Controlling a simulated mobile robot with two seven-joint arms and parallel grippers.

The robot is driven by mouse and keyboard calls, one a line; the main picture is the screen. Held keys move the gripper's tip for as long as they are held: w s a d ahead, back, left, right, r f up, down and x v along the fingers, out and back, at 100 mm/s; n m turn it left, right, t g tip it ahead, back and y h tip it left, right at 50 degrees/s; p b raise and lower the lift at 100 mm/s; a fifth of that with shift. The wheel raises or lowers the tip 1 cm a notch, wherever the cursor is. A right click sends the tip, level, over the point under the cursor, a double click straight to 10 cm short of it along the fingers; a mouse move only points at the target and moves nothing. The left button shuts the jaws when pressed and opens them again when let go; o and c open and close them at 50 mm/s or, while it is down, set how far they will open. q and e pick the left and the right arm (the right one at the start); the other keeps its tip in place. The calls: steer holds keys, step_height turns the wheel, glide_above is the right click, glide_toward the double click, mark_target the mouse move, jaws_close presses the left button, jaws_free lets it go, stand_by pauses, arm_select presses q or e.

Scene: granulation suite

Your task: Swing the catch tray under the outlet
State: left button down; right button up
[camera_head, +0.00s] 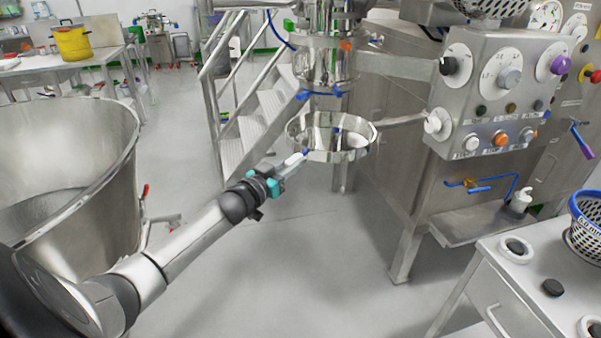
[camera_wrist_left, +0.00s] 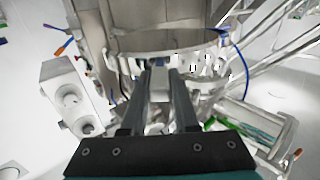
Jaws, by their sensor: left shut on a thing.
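The catch tray (camera_head: 348,155) is a round, shiny steel pan on a bracket arm (camera_head: 400,121) that runs right to the machine. It hangs level, below the steel outlet (camera_head: 322,68) in the head view; I cannot tell how exactly the two line up in depth. My left gripper (camera_head: 296,160) reaches in from the left and is shut on the tray's small handle at the near left rim. In the left wrist view the fingers (camera_wrist_left: 160,88) close on the pale handle, with the tray rim (camera_wrist_left: 190,52) just beyond. My right gripper is out of view.
A large steel bowl (camera_head: 95,160) stands at the left. Steel steps (camera_head: 262,110) rise behind the tray. The control panel (camera_head: 500,90) stands to the right, and a bench (camera_head: 500,285) with a blue-rimmed basket (camera_head: 588,225) is at the lower right. The middle floor is clear.

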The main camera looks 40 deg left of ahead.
mark_target(295, 146)
arm_select(q)
steer(key=a, duration=0.1)
steer(key=w+a+b, duration=0.1)
steer(key=h, duration=0.1)
steer(key=shift+w+a+f+m, duration=0.2)
steer(key=shift+w+a+m, duration=0.05)
steer(key=shift+a+m, duration=0.15)
steer(key=shift+w+a+r+b, duration=0.2)
steer(key=shift+a+b, duration=0.1)
steer(key=shift+a, duration=0.25)
steer(key=c, duration=0.7)
jaws_free()
steer(key=shift+s+a, duration=0.1)
steer(key=shift+a, duration=0.05)
steer(key=shift+s, duration=0.1)
steer(key=shift+s+a+p, duration=0.2)
steer(key=shift+s+p, duration=0.5)
steer(key=shift+s, duration=1.8)
steer(key=shift+s+a+p, duration=0.2)
steer(key=shift+s+p, duration=0.5)
steer(key=shift+s, duration=1.85)
steer(key=shift+s+a+p, duration=0.2)
steer(key=shift+s+p, duration=0.5)
steer(key=shift+s, duration=1.8)
